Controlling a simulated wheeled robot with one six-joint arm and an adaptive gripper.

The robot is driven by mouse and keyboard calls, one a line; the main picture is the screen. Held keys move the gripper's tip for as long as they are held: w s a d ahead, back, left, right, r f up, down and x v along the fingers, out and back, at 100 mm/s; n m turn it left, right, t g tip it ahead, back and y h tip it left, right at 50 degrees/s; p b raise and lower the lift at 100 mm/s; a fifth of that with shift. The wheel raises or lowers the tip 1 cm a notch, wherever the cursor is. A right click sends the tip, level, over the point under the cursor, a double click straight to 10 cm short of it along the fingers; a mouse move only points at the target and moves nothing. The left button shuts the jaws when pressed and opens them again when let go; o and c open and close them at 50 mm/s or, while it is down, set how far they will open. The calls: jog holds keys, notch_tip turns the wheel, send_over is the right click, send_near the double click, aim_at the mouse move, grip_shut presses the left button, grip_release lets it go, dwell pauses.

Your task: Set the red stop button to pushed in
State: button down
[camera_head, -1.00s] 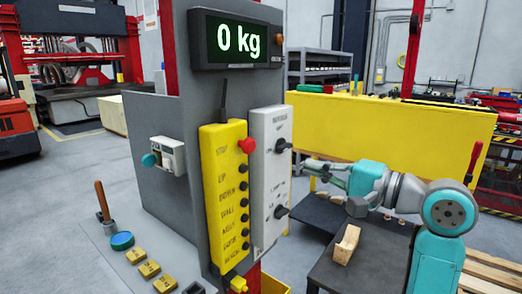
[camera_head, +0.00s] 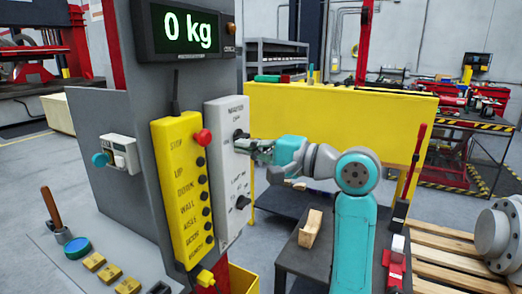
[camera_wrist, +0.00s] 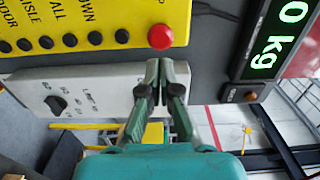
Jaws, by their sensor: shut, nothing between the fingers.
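The red stop button (camera_head: 203,137) is a round knob at the top of the yellow pendant box (camera_head: 172,195), which has a column of black buttons below it. In the wrist view the red button (camera_wrist: 160,37) stands out beyond the fingertips, above them in the picture. My gripper (camera_head: 247,149) is at the right of the button, in front of the upper part of the white switch box (camera_head: 228,185). In the wrist view my gripper (camera_wrist: 160,66) has its fingertips together and empty, apart from the button. How far the button sticks out is hard to tell.
The white switch box beside the pendant has black rotary knobs (camera_head: 242,202). A scale display (camera_head: 187,30) reading 0 kg is above. A dark table (camera_head: 290,262) carrying a wooden block (camera_head: 311,228) stands below my arm.

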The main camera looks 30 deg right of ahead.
aim_at(207, 138)
jog(key=x, duration=0.7)
jog(key=shift+w+a, duration=0.25)
jog(key=shift+w, duration=0.05)
jog(key=shift+w+a, duration=0.4)
jog(key=shift+w, duration=0.1)
jog(key=shift+w+r, duration=0.1)
jog(key=shift+r, duration=0.05)
jog(key=shift+a, duration=0.1)
